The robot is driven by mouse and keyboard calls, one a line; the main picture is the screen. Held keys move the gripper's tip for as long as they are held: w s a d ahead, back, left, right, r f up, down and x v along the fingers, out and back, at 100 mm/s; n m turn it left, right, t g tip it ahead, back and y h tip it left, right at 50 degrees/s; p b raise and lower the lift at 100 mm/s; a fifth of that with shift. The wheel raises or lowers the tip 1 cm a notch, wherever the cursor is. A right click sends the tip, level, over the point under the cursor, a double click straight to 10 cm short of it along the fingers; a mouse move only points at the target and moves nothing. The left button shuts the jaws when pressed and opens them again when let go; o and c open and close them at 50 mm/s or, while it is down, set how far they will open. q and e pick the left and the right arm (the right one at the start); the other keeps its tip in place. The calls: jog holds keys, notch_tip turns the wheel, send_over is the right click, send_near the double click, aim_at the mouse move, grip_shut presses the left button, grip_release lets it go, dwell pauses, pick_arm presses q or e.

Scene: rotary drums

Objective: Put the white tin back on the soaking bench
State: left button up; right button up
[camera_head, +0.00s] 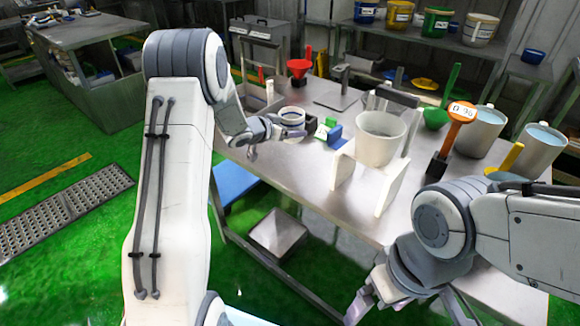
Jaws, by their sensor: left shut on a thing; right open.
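A small white tin (292,113) with a dark bluish band shows at the left part of the grey metal bench (285,165). My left gripper (293,133) is at the near side of the tin and is shut on it. The fingers partly cover the tin's lower part, so I cannot tell whether its base touches the bench top. My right gripper (370,303) is open and empty, low in front of the bench's near edge.
A white bucket (380,138) sits in a white stand right of the tin. Green and blue blocks (330,133) are close beside the tin. A red funnel (299,68) stands behind it. Two water-filled buckets (478,133) and an orange tagged paddle (462,112) are at the right.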

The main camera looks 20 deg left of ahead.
aim_at(290, 161)
pick_arm(q)
notch_tip(290, 161, down, 9)
jog(key=shift+f+b, duration=0.1)
jog(key=shift+b, duration=0.2)
jog(key=shift+f, duration=0.15)
jog(key=o, duration=1.5)
jog(key=shift+r, duration=0.3)
jog(key=v, duration=1)
jog(key=shift+s+a+r, duration=0.1)
jog(key=shift+s+a, duration=0.05)
jog(key=shift+s, duration=0.2)
jog(key=shift+s+a+r, duration=0.15)
jog(key=shift+s+r, duration=0.1)
jog(key=shift+s, duration=0.3)
